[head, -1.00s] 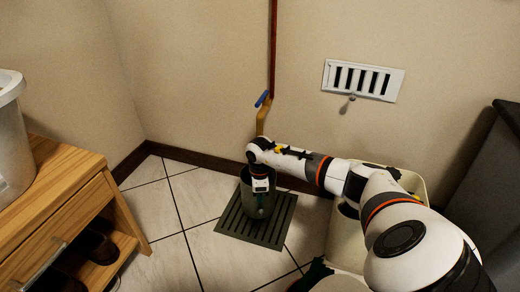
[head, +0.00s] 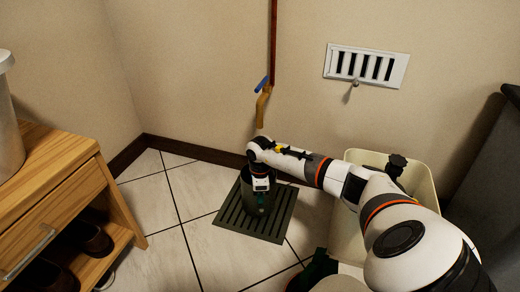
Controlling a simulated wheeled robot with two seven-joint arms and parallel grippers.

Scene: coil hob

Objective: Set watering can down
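The dark grey-green watering can (head: 255,200) stands upright on, or just over, the slatted drain grate (head: 236,220) on the floor; I cannot tell whether it touches. My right gripper (head: 262,186) is at the can, reaching down in front of its upper part. Its fingers are mostly hidden against the dark can, so its grip is not clear. My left gripper is not in view.
A brass tap with a blue lever (head: 263,100) is on the wall behind the can. A wooden shoe cabinet (head: 60,190) stands at left with a pale bucket (head: 8,130) on it. A cream bin (head: 418,180) stands behind my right arm. Tiled floor left of the grate is clear.

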